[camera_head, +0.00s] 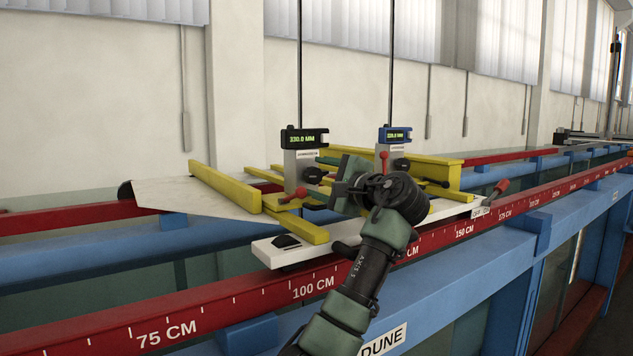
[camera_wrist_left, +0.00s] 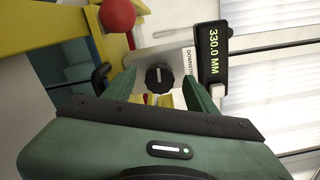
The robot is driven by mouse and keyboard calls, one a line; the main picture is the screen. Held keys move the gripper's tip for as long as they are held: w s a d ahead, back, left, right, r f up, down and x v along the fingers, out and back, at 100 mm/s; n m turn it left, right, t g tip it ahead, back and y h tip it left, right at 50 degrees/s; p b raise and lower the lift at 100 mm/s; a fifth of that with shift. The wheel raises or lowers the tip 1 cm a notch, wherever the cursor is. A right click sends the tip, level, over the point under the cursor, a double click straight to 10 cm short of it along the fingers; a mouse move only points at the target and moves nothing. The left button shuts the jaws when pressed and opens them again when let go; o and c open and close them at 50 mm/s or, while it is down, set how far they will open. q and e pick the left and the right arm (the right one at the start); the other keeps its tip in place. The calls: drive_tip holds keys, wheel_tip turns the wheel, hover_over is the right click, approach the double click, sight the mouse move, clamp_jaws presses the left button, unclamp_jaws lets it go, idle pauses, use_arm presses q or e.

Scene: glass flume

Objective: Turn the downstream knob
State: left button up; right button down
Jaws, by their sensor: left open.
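The downstream knob (camera_wrist_left: 160,78) is a round black dial with a pale pointer line, on a grey plate with a partly hidden "DOWNSTREAM" label. In the left wrist view it shows between the fingers of my open left gripper (camera_wrist_left: 160,92), which point toward it; I cannot tell whether they touch it. In the head view the knob (camera_head: 314,173) is on the left gauge, under a green display (camera_head: 303,139) reading 330.0 MM. My left gripper (camera_head: 334,176) is just right of the knob there, its fingertips partly hidden. My right gripper is not in view.
A second gauge with a blue-framed display (camera_head: 394,135) stands to the right. Red ball-topped levers (camera_head: 301,192) and yellow beams (camera_head: 224,186) surround the gauges. A red rail with centimetre marks (camera_head: 225,303) and blue flume beams run below. Thin vertical rods rise above the gauges.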

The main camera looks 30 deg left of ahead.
use_arm(q)
drive_tip(key=b+v, duration=0.2)
drive_tip(key=v, duration=0.3)
drive_tip(key=shift+s+d+f+b, duration=0.1)
drive_tip(key=shift+s+d+b, duration=0.05)
drive_tip(key=shift+d+b, duration=0.2)
drive_tip(key=shift+s+d, duration=0.15)
drive_tip(key=shift+d, duration=0.2)
drive_tip(key=shift+a, duration=0.1)
